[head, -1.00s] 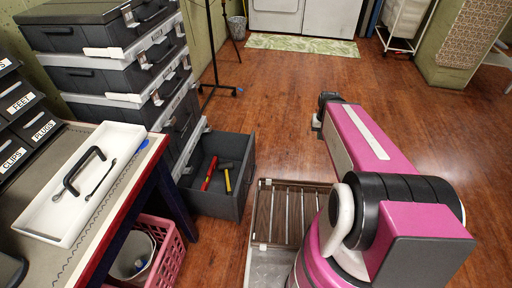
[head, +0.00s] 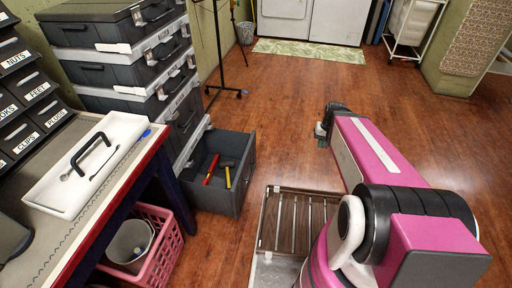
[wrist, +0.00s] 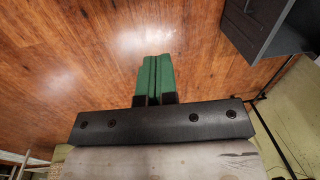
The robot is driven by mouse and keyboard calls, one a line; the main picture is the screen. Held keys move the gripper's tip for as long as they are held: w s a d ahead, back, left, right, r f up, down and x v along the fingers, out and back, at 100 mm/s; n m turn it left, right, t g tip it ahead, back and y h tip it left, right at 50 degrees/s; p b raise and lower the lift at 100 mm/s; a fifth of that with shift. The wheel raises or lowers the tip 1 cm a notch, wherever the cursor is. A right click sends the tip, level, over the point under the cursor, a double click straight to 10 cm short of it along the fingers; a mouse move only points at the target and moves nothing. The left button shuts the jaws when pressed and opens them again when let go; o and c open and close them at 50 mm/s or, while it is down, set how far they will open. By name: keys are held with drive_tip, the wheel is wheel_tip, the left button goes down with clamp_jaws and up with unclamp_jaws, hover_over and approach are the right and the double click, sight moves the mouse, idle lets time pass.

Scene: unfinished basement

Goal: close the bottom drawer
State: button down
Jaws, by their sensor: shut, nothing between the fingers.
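The bottom drawer (head: 217,197) of the grey stacked drawer unit (head: 128,62) stands pulled out over the wooden floor at the left of the head view. A red-handled tool (head: 211,169) and a yellow-handled tool (head: 228,177) lie inside it. A corner of the drawer (wrist: 262,28) also shows at the upper right of the wrist view. My gripper (wrist: 154,60) has green fingers pressed together, with nothing between them. In the head view my gripper (head: 322,132) is beyond and to the right of the drawer, apart from it, mostly hidden by my arm.
A workbench (head: 88,222) with a white tray (head: 60,195) stands at the left, with a pink basket (head: 160,252) below. A thin black stand (head: 220,50) rises behind the drawer. Open floor (head: 275,105) lies between the drawer and my gripper.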

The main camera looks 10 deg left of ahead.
drive_tip(key=w+a+f+m+y, duration=0.1)
drive_tip(key=w+a+f+y, duration=0.3)
drive_tip(key=w+a+f, duration=0.5)
drive_tip(key=w+a+f+y, duration=0.4)
drive_tip(key=w+a+f, duration=0.35)
drive_tip(key=a, duration=0.35)
drive_tip(key=a+r+x, duration=0.2)
drive_tip(key=x, duration=1.1)
drive_tip(key=shift+w+a+t, duration=0.15)
drive_tip(key=shift+a+t, duration=0.05)
drive_tip(key=shift+t, duration=0.2)
drive_tip(key=shift+r, duration=0.1)
drive_tip(key=w+a, duration=0.2)
drive_tip(key=a, duration=2.4)
